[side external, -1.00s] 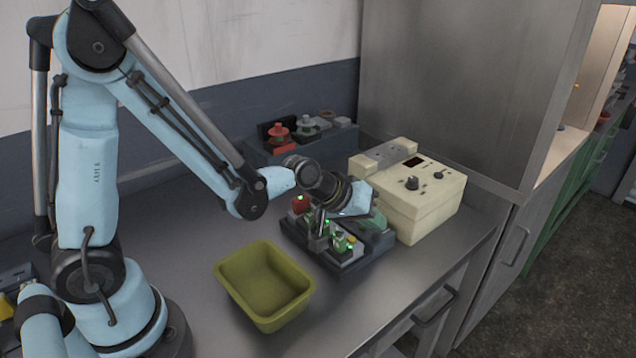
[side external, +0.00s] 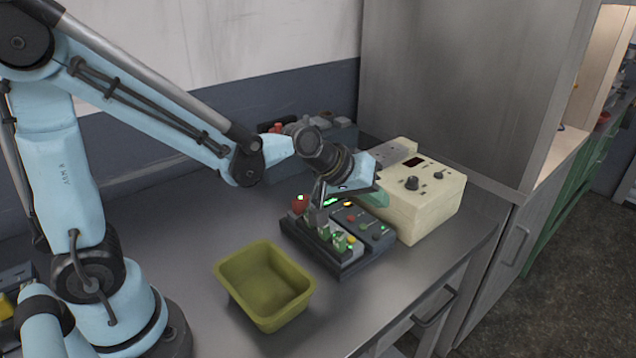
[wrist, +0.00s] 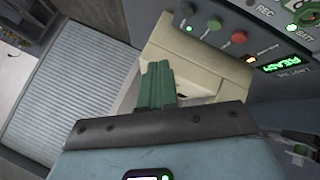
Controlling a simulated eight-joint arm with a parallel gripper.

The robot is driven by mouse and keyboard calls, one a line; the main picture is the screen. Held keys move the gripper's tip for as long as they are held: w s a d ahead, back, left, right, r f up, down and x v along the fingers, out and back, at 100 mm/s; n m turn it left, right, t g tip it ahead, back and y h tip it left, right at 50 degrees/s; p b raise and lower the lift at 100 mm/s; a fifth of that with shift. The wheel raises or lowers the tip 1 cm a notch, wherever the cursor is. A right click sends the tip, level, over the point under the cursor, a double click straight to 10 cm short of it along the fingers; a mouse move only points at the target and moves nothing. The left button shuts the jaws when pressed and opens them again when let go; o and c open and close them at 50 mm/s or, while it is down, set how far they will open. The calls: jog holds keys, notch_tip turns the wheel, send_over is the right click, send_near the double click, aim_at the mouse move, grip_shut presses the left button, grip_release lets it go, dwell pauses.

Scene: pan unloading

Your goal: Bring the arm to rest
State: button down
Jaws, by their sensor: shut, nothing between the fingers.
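My gripper (side external: 378,199) shows its green fingers at the lower right of the wrist, over the back right of the dark control unit and close in front of the beige box. In the wrist view its green fingers (wrist: 157,84) are together, with nothing seen between them. The arm reaches in from the left, with its wrist raised above the bench. In the side view the fingers are small and partly hidden by the wrist.
The dark control unit (side external: 351,265) has coloured buttons and lit lights. The beige box (side external: 425,210) with knobs stands right of it. An olive bin (side external: 240,299) sits in front. Small items line the back wall. The bench (side external: 190,225) is clear around the bin.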

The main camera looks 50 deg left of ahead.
jog(key=shift+r, duration=0.65)
jog(key=s+a+r+m+g+y, duration=0.1)
jog(key=s+a+m, duration=0.4)
jog(key=s, duration=1)
jog(key=shift+a+r+g+y, duration=0.2)
jog(key=shift+a+g+y, duration=0.2)
jog(key=shift+a+y, duration=0.4)
